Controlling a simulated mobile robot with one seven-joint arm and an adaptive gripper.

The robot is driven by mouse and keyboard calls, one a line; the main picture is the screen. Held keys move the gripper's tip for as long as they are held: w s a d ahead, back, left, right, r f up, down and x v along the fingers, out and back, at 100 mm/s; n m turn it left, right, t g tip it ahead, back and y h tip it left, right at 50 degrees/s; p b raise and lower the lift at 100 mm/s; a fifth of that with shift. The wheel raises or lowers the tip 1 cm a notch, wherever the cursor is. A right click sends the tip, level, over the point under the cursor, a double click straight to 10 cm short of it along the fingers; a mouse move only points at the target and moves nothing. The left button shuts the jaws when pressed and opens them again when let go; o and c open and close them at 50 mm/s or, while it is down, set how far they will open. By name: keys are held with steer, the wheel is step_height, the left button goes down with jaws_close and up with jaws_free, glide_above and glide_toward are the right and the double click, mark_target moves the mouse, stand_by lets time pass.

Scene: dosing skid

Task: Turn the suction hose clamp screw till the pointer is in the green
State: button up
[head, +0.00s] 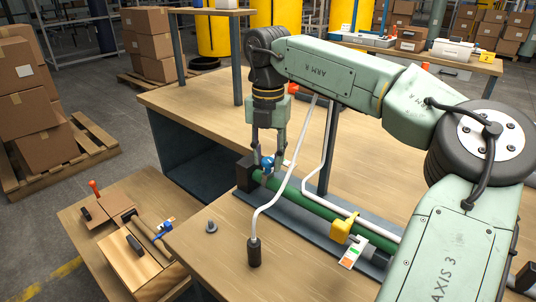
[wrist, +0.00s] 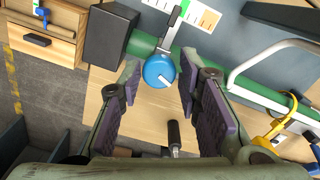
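The blue clamp screw knob (wrist: 160,71), with a white mark on its face, sits at the green suction hose (wrist: 142,44) beside a dark block (wrist: 109,36). A grey pointer (wrist: 173,24) runs from behind the knob to a scale card (wrist: 196,13) with orange, white and green fields. In the head view, my gripper (head: 268,162) points down over the blue knob (head: 267,165); the pointer is not readable there.
A yellow clamp (head: 343,227) with another coloured card (head: 351,256) is farther along the hose. A lower wooden bench (head: 80,222) is at left.

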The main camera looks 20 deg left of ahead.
mark_target(268, 160)
steer(key=shift+o, duration=1.3)
steer(key=shift+r, duration=0.15)
step_height(268, 160, up, 12)
